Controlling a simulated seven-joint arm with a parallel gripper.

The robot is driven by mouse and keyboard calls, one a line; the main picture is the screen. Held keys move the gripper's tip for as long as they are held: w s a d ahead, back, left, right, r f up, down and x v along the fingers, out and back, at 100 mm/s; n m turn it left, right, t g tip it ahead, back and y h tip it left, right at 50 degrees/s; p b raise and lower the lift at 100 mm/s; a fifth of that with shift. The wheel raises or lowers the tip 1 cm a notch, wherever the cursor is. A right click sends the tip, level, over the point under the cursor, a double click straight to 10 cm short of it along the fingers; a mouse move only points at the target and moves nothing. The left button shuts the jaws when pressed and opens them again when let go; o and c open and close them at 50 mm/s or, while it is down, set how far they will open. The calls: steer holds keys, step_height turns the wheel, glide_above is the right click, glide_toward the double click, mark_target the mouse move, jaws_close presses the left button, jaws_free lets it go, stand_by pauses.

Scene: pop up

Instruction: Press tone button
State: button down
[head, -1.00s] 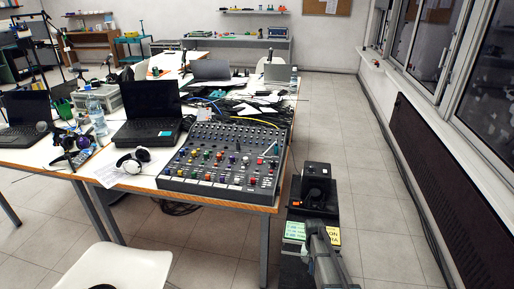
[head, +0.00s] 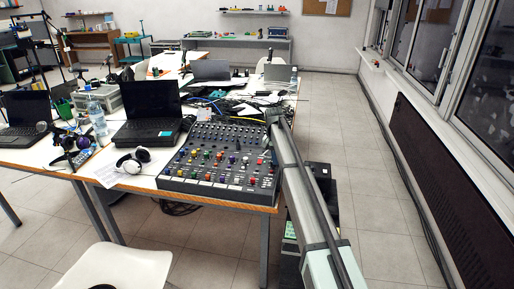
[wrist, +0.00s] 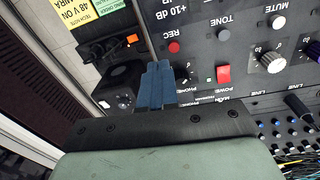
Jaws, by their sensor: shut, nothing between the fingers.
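The mixing console (head: 222,160) lies on the front table in the head view. In the wrist view its panel (wrist: 205,55) is upside down. A smaller red round button (wrist: 174,47) sits by the word REC. My gripper (wrist: 160,68) has its blue fingers shut and empty, left of the red square button in the picture and seemingly apart from it. In the head view my gripper (head: 276,115) is at the console's right edge, its fingertips unclear.
Pale knobs (wrist: 272,62) stand right of the red square button. A black device (wrist: 122,85) with yellow and green labels is at left, beyond the console's edge. A laptop (head: 150,112) and headphones (head: 133,160) are on the table. Open floor lies right of it.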

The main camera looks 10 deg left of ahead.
step_height(320, 180, up, 5)
steer(key=n, duration=0.1)
glide_above(257, 169)
steer(key=shift+y, duration=0.4)
steer(key=shift+f, duration=4)
steer(key=shift+f, duration=0.15)
steer(key=shift+f, duration=0.55)
steer(key=shift+r, duration=0.25)
step_height(257, 169, up, 9)
